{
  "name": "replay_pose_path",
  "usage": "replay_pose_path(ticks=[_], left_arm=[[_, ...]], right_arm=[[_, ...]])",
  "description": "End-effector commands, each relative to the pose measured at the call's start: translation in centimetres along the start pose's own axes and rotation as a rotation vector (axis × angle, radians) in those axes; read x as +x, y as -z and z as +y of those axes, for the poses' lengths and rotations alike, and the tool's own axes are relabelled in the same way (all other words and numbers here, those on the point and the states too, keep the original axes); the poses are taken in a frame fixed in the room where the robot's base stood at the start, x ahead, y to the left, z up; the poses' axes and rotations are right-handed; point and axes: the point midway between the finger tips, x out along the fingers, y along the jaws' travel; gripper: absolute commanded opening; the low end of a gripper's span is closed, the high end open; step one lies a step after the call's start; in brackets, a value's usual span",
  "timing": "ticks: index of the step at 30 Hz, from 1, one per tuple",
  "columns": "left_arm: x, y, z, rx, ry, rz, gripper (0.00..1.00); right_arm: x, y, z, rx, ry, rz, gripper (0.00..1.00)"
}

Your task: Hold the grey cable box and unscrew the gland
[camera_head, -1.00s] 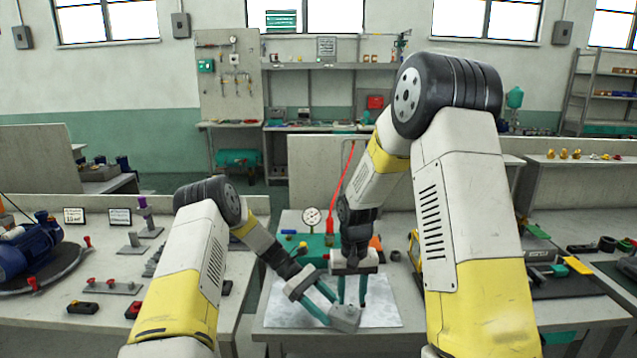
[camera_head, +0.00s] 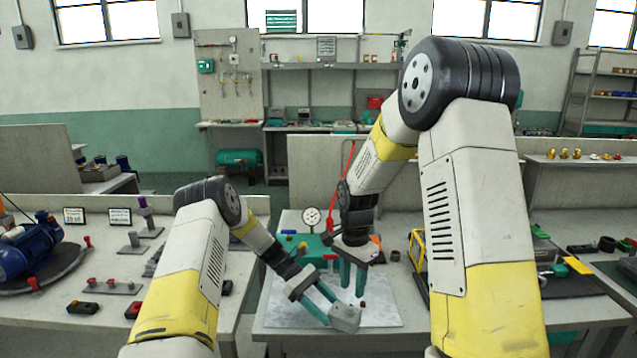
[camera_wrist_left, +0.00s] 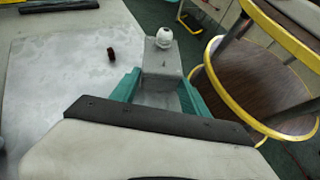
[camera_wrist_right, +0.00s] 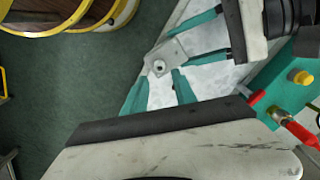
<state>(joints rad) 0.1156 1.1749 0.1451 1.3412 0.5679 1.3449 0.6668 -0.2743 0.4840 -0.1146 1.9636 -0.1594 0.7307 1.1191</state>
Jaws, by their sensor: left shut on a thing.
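The grey cable box (camera_head: 345,319) is a small grey block held between the teal fingers of my left gripper (camera_head: 330,306), low over the pale mat. In the left wrist view the box (camera_wrist_left: 162,70) carries a white rounded fitting (camera_wrist_left: 164,38), probably the gland, at its far end.
A small brown piece (camera_wrist_left: 111,54) lies on the mat (camera_wrist_left: 60,80). A teal pump unit (camera_head: 313,250) with a gauge (camera_head: 312,216) and red-handled tool (camera_wrist_right: 300,133) stands behind. A yellow-edged round stool (camera_wrist_left: 260,80) is beside the bench. The mat's front left is clear.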

Motion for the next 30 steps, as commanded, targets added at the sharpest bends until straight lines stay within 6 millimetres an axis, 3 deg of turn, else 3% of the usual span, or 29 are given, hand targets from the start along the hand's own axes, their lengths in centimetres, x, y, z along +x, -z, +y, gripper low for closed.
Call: replay_pose_path(ticks=[6,12,20,30], left_arm=[[0.0,0.0,0.0,0.000,0.000,0.000,0.31],[0.0,0.0,0.0,0.000,0.000,0.000,0.31],[0.0,0.0,0.0,0.000,0.000,0.000,0.30],[0.0,0.0,0.0,0.000,0.000,0.000,0.30]], right_arm=[[-1.2,0.0,-0.1,0.432,0.002,0.000,0.33],[-1.8,-0.1,0.0,0.674,0.002,-0.002,0.33],[-0.9,-0.1,0.1,0.749,-0.002,-0.002,0.33],[3.5,-0.2,0.0,0.745,-0.003,-0.002,0.33]])
